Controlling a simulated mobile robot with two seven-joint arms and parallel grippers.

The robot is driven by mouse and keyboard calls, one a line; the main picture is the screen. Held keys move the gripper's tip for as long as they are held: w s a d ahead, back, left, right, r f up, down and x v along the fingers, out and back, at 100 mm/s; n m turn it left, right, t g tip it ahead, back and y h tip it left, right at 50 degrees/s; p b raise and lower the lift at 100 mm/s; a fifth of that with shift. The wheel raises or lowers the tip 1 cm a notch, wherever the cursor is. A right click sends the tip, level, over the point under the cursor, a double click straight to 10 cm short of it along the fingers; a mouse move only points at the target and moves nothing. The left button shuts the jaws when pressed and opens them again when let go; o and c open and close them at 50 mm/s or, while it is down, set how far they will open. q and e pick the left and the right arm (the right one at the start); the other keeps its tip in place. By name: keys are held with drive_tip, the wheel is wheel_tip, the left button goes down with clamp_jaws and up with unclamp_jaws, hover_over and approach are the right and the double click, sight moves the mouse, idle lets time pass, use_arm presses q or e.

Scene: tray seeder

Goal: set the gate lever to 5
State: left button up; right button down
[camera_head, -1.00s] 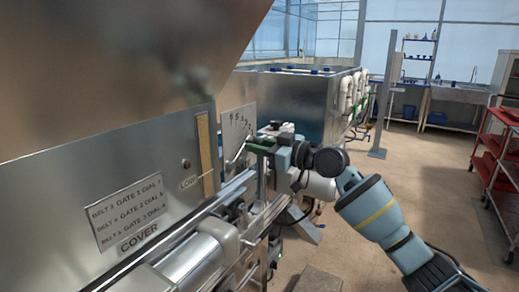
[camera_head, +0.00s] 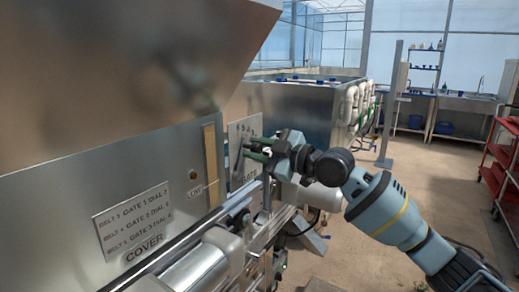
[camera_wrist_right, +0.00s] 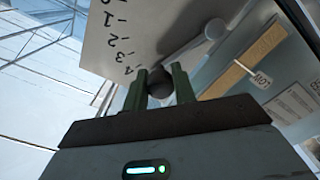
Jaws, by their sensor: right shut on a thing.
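The gate plate (camera_head: 237,131), pale with a row of printed numbers, stands beyond the cover. In the right wrist view the plate (camera_wrist_right: 150,25) shows 1 to 4 in a row. My right gripper (camera_head: 257,149) is in front of the plate, its green fingers shut on the dark ball knob of the gate lever (camera_wrist_right: 159,83). The knob lies near the 4 end of the row in that view; a 5 cannot be made out there. The lever's silver rod runs from the knob toward a round pivot (camera_wrist_right: 215,28). My left gripper is out of view.
The metal cover (camera_head: 60,225) with a printed belt and gate label (camera_head: 133,218) fills the left side. Rails and a roller (camera_head: 190,265) lie below the gripper. A red cart (camera_head: 500,165) stands far right, with open floor between.

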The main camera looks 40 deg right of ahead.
sight(261, 151)
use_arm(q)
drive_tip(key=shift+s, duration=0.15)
use_arm(e)
drive_tip(key=c, duration=1.1)
unclamp_jaws()
drive_tip(key=shift+a, duration=0.1)
drive_tip(key=shift+s+d+f, duration=0.1)
drive_tip(key=shift+s+d, duration=0.15)
drive_tip(key=shift+s, duration=0.2)
drive_tip(key=b+v, duration=0.1)
drive_tip(key=v, duration=0.4)
drive_tip(key=shift+s+d+b, duration=0.15)
drive_tip(key=shift+s+b, duration=0.2)
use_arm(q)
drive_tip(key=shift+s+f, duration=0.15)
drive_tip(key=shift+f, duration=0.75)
use_arm(e)
drive_tip(key=shift+s+d, duration=0.15)
drive_tip(key=shift+s, duration=0.45)
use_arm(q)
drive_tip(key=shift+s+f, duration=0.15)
